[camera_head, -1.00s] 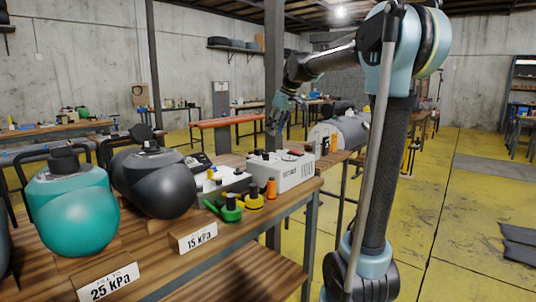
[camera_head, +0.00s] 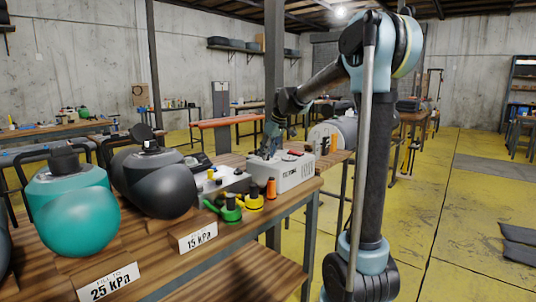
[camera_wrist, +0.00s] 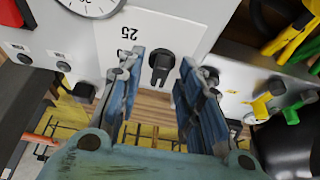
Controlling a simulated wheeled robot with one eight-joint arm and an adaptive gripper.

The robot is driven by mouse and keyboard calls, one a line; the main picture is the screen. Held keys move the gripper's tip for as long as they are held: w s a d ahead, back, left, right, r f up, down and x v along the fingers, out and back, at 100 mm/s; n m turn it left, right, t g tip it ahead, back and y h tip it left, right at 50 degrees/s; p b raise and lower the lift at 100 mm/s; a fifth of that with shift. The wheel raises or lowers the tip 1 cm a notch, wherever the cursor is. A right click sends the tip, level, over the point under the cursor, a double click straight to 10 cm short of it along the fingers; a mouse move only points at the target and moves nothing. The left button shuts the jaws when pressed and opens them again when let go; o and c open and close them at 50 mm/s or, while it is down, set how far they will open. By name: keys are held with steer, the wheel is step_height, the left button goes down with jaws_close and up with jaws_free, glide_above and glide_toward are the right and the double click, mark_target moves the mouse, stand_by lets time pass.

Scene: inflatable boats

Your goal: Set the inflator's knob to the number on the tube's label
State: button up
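The inflator (camera_head: 292,174) is a white box on the wooden bench. Its black knob (camera_wrist: 161,68) shows in the wrist view on a white panel, with a printed 25 to its upper left; other numbers are not readable. My gripper (camera_wrist: 163,60) is open, one finger on each side of the knob, with gaps visible. In the head view it hangs at the inflator's top (camera_head: 268,150). A teal tube (camera_head: 80,215) stands behind a 25 kPa label (camera_head: 108,281). A dark grey tube (camera_head: 163,185) stands behind a 15 kPa label (camera_head: 197,236).
Green (camera_head: 230,208) and yellow (camera_head: 254,202) fittings and an orange piece (camera_head: 271,188) stand in front of the inflator. A round gauge (camera_wrist: 92,4) and a red part (camera_wrist: 27,13) are near the knob. The yellow floor at right is mostly open.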

steer(key=shift+c, duration=0.5)
steer(key=shift+d, duration=0.1)
jaws_close()
steer(key=shift+m, duration=0.3)
steer(key=m+t+h, duration=0.1)
steer(key=m, duration=0.2)
steer(key=shift+s+a, duration=0.1)
steer(key=shift+a, duration=0.1)
steer(key=shift+m+h, duration=0.7)
steer(key=shift+m, duration=1.3)
steer(key=shift+t, duration=0.3)
steer(key=shift+o, duration=0.5)
jaws_free()
